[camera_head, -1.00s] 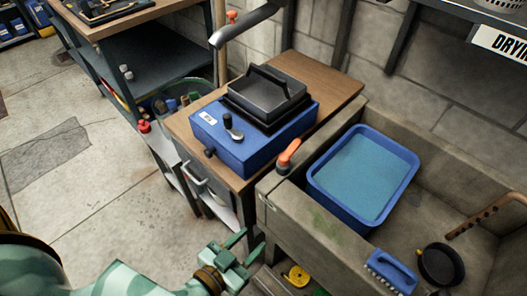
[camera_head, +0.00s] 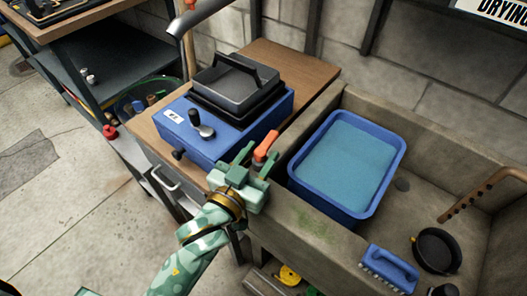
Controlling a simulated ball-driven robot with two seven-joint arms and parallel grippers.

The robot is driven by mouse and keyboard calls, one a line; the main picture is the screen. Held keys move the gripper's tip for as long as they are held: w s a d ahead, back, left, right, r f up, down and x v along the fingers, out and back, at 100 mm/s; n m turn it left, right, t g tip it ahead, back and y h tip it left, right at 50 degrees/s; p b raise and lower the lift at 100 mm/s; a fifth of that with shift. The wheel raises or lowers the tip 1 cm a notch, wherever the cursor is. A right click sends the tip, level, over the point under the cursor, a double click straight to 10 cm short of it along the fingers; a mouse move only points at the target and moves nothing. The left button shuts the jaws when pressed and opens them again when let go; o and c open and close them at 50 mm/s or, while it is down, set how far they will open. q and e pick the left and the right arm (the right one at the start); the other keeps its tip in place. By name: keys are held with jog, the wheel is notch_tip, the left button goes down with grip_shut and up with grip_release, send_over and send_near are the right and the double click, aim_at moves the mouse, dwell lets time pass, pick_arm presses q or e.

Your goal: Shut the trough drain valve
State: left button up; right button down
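The valve's orange lever handle (camera_head: 266,145) stands at the near left corner of the concrete trough (camera_head: 318,232), beside the wooden-topped cabinet. It points up and slightly right. My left gripper (camera_head: 257,160) is at the lever, with its green fingers apart and the orange handle showing between and just beyond their tips. I cannot tell whether a finger touches it. The lever's lower part and the valve body are hidden behind the gripper. My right gripper is not in view.
A blue basin of water (camera_head: 349,160) sits in the trough, with a blue brush (camera_head: 388,268) and a black pan (camera_head: 437,251) nearby. A blue machine with a black tray (camera_head: 218,134) stands on the wooden top (camera_head: 295,62) left of the lever. Open floor lies left.

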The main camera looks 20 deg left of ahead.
pick_arm(q)
jog(key=shift+x, duration=0.8)
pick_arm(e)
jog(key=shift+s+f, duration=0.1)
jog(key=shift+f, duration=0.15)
pick_arm(q)
grip_shut()
jog(key=c, duration=0.9)
grip_release()
jog(key=r+m+h+p, duration=0.1)
jog(key=h+p, duration=0.1)
jog(key=p, duration=0.2)
jog(key=shift+m+g, duration=0.3)
jog(key=shift+o, duration=0.2)
jog(key=shift+d+f+h+p, duration=0.1)
jog(key=shift+f+h+p, duration=0.2)
jog(key=shift+h+p, duration=0.25)
jog(key=shift+f, duration=0.2)
grip_shut()
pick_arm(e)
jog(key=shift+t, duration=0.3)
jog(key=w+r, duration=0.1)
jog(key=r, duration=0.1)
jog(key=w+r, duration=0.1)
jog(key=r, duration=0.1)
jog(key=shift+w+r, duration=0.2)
pick_arm(q)
jog(key=o, duration=0.9)
grip_release()
jog(key=shift+c, duration=0.2)
